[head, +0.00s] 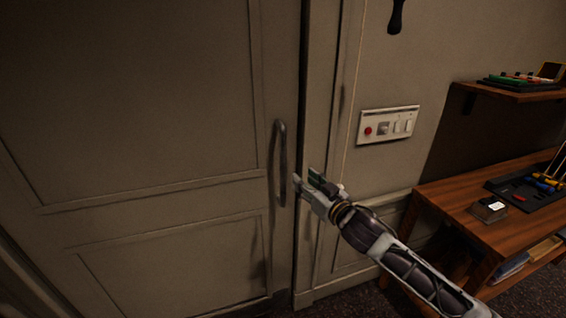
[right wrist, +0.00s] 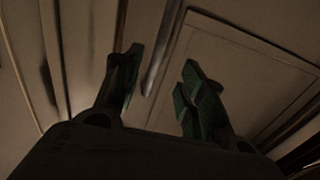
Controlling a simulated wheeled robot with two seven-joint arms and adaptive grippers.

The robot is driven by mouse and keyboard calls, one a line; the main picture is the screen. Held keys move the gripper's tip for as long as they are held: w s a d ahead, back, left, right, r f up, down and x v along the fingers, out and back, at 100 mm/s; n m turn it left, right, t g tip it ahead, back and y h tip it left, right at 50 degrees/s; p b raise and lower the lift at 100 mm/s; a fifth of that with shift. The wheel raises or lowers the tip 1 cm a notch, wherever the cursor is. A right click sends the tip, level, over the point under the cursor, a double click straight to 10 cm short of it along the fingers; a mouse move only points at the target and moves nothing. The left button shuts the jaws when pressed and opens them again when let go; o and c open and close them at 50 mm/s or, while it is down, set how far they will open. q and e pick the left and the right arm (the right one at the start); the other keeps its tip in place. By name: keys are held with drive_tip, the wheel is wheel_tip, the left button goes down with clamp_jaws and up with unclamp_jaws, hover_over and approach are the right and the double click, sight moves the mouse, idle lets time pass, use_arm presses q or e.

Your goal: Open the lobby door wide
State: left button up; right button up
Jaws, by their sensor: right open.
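The lobby door (head: 150,110) is a beige panelled door filling the left of the head view. It looks shut or nearly so, with a dark narrow gap along its right edge. Its dark vertical bar handle (head: 282,160) is near that edge. My right gripper (head: 304,182) is open and empty, just right of the handle's lower part and apart from it in the picture. In the right wrist view, the spread green-padded fingers (right wrist: 163,85) point toward the door panel, and a grey bar, perhaps the handle, shows between them. My left gripper is out of view.
A wall plate with a red button and switches (head: 388,125) is right of the door frame. A wooden desk (head: 470,215) with a tool tray (head: 525,197) and a small dark box (head: 488,209) stands at the right. A wooden shelf (head: 510,94) hangs above it.

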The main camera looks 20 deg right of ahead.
sight(284, 163)
drive_tip(key=shift+w+r, duration=0.1)
drive_tip(key=shift+w, duration=0.15)
drive_tip(key=shift+p+x, duration=0.75)
drive_tip(key=shift+x, duration=5.15)
drive_tip(key=shift+w+a+p, duration=0.3)
drive_tip(key=shift+w, duration=0.4)
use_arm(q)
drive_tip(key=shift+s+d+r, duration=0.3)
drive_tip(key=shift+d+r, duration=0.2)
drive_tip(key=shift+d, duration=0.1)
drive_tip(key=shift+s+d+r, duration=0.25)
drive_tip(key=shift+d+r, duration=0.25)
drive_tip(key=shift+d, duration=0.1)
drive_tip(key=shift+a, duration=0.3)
